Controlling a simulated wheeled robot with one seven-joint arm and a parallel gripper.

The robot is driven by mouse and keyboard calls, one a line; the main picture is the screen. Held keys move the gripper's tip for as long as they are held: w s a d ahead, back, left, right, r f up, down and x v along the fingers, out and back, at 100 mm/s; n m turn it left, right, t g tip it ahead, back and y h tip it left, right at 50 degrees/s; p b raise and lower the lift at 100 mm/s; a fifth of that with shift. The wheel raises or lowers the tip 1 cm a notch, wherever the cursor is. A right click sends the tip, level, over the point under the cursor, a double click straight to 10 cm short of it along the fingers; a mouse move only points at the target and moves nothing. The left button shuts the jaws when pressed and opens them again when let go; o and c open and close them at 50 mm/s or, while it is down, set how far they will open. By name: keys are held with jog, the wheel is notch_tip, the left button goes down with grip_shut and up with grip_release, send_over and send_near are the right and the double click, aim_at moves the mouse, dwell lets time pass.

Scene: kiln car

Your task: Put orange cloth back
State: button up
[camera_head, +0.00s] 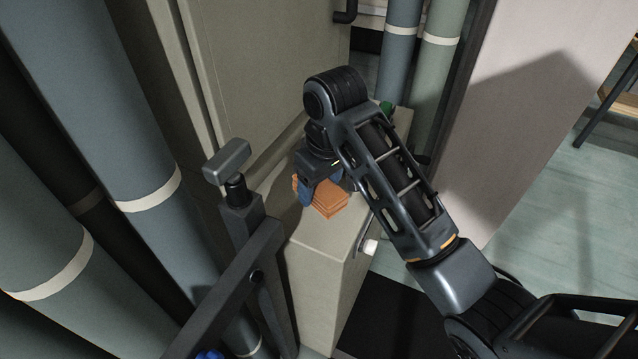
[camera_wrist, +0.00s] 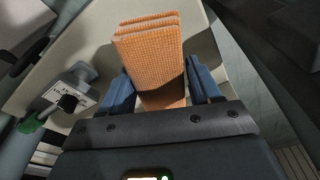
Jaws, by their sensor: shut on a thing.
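The orange cloth (camera_head: 328,198) is a folded, textured stack at the top of a narrow beige cabinet (camera_head: 318,250) in the head view. My gripper (camera_head: 323,190) comes down over it from above, with a blue finger at its near left side. In the wrist view the orange cloth (camera_wrist: 152,58) stands out between the two blue fingers of my gripper (camera_wrist: 160,95). The fingers are shut on the cloth. I cannot tell whether the cloth touches the cabinet top or hangs just above it.
A dark post with a grey block on top (camera_head: 228,160) stands left of the cabinet. Large pipes (camera_head: 135,150) fill the left. Open floor (camera_head: 540,190) shows at right.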

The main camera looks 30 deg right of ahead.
aim_at(318, 217)
jog(key=shift+f+b, duration=1.1)
jog(key=shift+f, duration=1.8)
jog(key=shift+r+p, duration=0.1)
jog(key=shift+p, duration=0.9)
jog(key=shift+f+b, duration=0.3)
jog(key=shift+f, duration=0.4)
jog(key=o, duration=1)
jog(key=shift+r, duration=0.15)
jog(key=shift+s+d+r+p, duration=0.1)
jog(key=shift+s+r+p, duration=0.1)
jog(key=shift+r, duration=1.05)
jog(key=shift+s+r+p, duration=0.1)
jog(key=shift+s+r, duration=0.1)
jog(key=shift+r, duration=1.1)
jog(key=shift+s+d+r+p, duration=0.1)
jog(key=shift+s+r+p, duration=0.1)
jog(key=shift+r, duration=1.05)
